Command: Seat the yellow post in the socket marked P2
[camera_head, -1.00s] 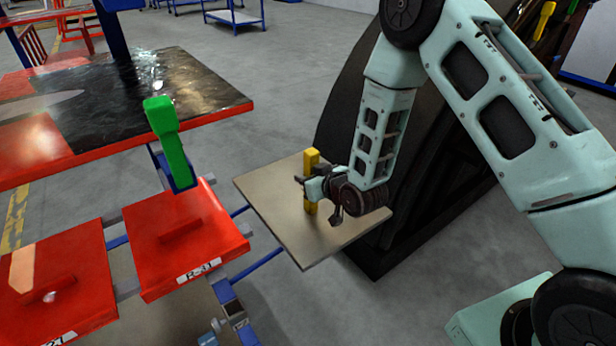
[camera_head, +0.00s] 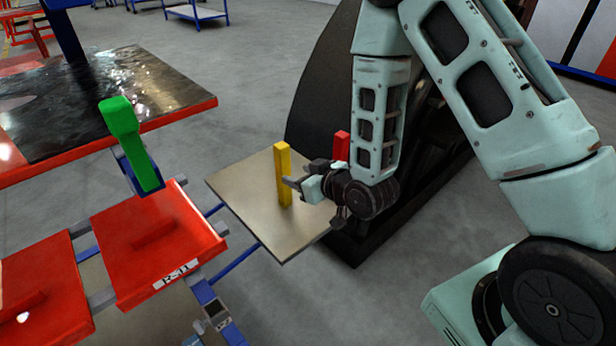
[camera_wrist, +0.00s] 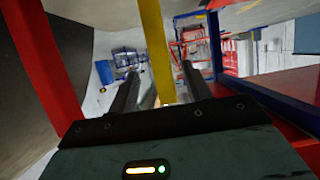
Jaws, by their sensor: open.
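The yellow post (camera_head: 283,170) stands upright on the tan plate (camera_head: 242,205) in the head view. My gripper (camera_head: 292,184) is open beside it, with its fingertips at the post's right side about mid-height. In the wrist view the yellow post (camera_wrist: 157,45) shows between the two spread fingers of my gripper (camera_wrist: 160,82). I cannot tell whether either finger touches it. No socket or P2 mark can be made out, and the post's foot is too small to judge how it sits.
A red post (camera_head: 341,145) stands behind my gripper; a red bar (camera_wrist: 40,65) crosses the wrist view's left side. A dark curved body (camera_head: 312,100) stands behind the plate.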

